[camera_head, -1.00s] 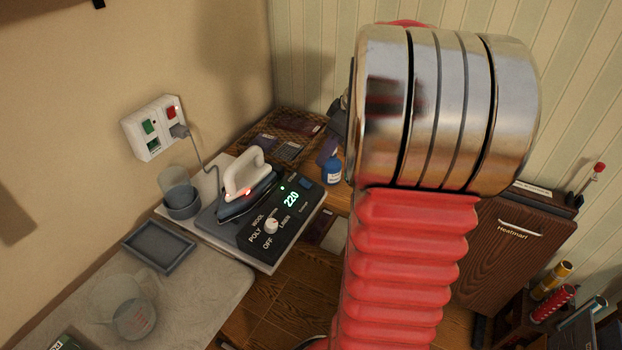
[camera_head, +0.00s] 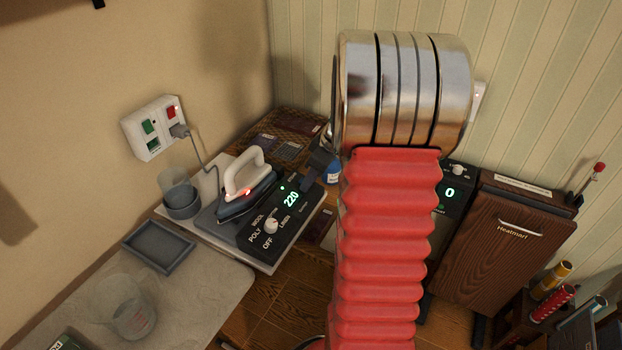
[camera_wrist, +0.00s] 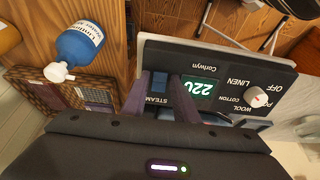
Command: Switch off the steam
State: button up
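The iron station's black control panel (camera_head: 258,240) shows a green 220 and a white dial (camera_head: 271,226) with OFF, POLY, WOOL and LINEN marks. In the wrist view, a blue rocker switch (camera_wrist: 159,80) sits beside the word STEAM. My gripper (camera_wrist: 158,96) is open, its two dark fingers apart on either side of the switch; contact cannot be told. In the head view, my gripper (camera_head: 308,182) is over the panel's far right end and hides the switch. A small green light (camera_head: 282,188) glows on the panel. The iron (camera_head: 246,190) rests beside it with a red light.
A blue water bottle (camera_wrist: 80,43) stands close to my gripper. A wall outlet (camera_head: 153,128) holds the iron's plug. A grey tray (camera_head: 158,247) and a clear measuring cup (camera_head: 132,310) are at left. A wooden Heatmart cabinet (camera_head: 505,240) stands at right.

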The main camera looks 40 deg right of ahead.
jog(key=shift+c, duration=0.7)
grip_shut()
jog(key=shift+w, duration=0.1)
jog(key=shift+w+a+r+g+h, duration=0.15)
jog(key=shift+g+h, duration=0.1)
jog(key=shift+g, duration=0.45)
jog(key=shift+w+a+r+g+h, duration=0.15)
jog(key=shift+g+h, duration=0.1)
jog(key=shift+g, duration=0.45)
jog(key=shift+d+f, duration=0.1)
jog(key=shift+d, duration=0.05)
jog(key=shift+o, duration=0.7)
grip_release()
